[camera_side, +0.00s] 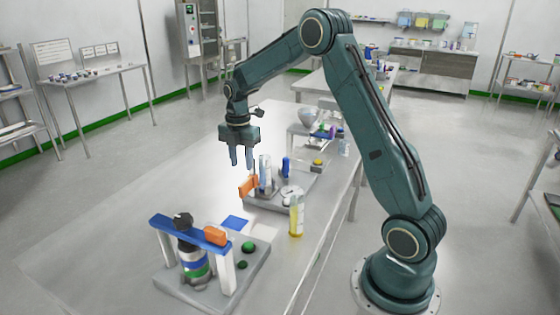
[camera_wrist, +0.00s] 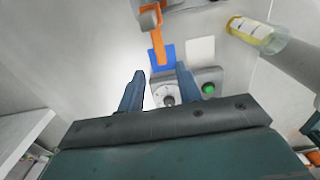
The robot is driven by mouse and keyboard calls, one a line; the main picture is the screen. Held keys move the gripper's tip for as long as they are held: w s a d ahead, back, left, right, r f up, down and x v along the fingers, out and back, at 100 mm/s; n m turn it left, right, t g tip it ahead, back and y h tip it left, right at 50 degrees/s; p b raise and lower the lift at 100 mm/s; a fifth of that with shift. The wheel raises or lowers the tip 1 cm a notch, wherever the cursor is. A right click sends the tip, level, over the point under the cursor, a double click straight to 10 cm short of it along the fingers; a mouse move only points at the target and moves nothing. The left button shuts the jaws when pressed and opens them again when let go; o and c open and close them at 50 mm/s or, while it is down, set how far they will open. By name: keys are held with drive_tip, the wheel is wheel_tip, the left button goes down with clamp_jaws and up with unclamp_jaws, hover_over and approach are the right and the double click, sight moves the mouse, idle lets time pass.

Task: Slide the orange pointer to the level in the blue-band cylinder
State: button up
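An orange flag-like piece, seemingly the pointer (camera_side: 248,186), stands beside clear upright cylinders (camera_side: 265,172) on a grey base in the side view. A blue upright piece (camera_side: 285,167) stands just right of them. No band or liquid level on the clear cylinders can be made out. My gripper (camera_side: 242,164) hangs with its fingers down and apart, above and left of the cylinders, with nothing between them. In the wrist view my gripper (camera_wrist: 160,73) is also open. An orange bar (camera_wrist: 157,46) lies beyond its fingertips there; I cannot tell which orange part it is.
A yellow-filled vessel (camera_side: 297,216) stands near the table's right edge. The table's left side is clear.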

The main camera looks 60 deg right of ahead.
sight(243, 183)
drive_tip(key=shift+f, duration=0.1)
drive_tip(key=shift+f, duration=4.85)
clamp_jaws()
